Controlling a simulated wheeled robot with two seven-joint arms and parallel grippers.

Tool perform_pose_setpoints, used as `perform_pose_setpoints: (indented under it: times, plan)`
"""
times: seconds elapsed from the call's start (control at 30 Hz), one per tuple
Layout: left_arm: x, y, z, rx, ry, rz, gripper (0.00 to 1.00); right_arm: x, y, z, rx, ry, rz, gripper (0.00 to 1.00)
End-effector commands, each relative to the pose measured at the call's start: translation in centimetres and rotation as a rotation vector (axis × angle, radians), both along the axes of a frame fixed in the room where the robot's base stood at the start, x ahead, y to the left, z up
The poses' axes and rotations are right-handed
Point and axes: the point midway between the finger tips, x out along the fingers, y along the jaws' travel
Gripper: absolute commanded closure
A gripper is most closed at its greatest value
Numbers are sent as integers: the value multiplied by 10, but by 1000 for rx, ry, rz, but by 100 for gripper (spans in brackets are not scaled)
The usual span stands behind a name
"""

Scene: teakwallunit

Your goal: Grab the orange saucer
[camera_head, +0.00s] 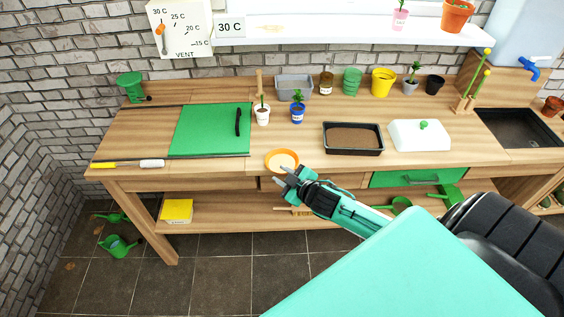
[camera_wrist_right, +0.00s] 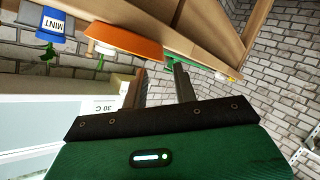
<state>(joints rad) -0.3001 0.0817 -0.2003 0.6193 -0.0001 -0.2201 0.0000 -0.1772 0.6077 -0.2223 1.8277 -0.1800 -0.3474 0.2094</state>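The orange saucer (camera_head: 281,168) with a pale inside sits at the front edge of the wooden bench, near the middle in the head view. It also shows as an orange, tilted edge in the right wrist view (camera_wrist_right: 125,41). My right gripper (camera_head: 283,176) is just in front of the saucer, over its near side in the head view. In the right wrist view its two fingers (camera_wrist_right: 161,69) are apart with nothing between them. The saucer lies just beyond the fingertips, towards the left one. Whether a finger touches it, I cannot tell. My left gripper is out of view.
Behind the saucer stand a white pot (camera_head: 262,116) and a blue pot (camera_head: 297,114) with plants. A black soil tray (camera_head: 353,152) is to the right, and a green mat (camera_head: 205,132) to the left. A green drawer (camera_head: 405,178) is under the bench top.

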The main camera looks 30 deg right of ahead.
Motion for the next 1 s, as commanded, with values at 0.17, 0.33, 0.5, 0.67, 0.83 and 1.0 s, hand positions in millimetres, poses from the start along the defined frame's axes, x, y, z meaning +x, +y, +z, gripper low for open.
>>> perform_pose_setpoints:
  times: [0.17, 0.33, 0.5, 0.67, 0.83, 1.0]
  plan:
    - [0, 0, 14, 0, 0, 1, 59, 21, 3, -7, 2, -1, -1, 72]
    - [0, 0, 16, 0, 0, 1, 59, 35, 5, -15, 0, 1, 1, 72]
    - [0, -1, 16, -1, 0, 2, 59, 38, 5, -17, 0, 0, 2, 72]
    - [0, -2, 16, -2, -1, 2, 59, 38, 5, -17, 0, 0, 2, 76]
    - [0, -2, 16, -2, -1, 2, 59, 38, 5, -17, 0, 0, 2, 100]
    - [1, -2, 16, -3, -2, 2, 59, 38, 5, -17, -1, 0, 1, 100]
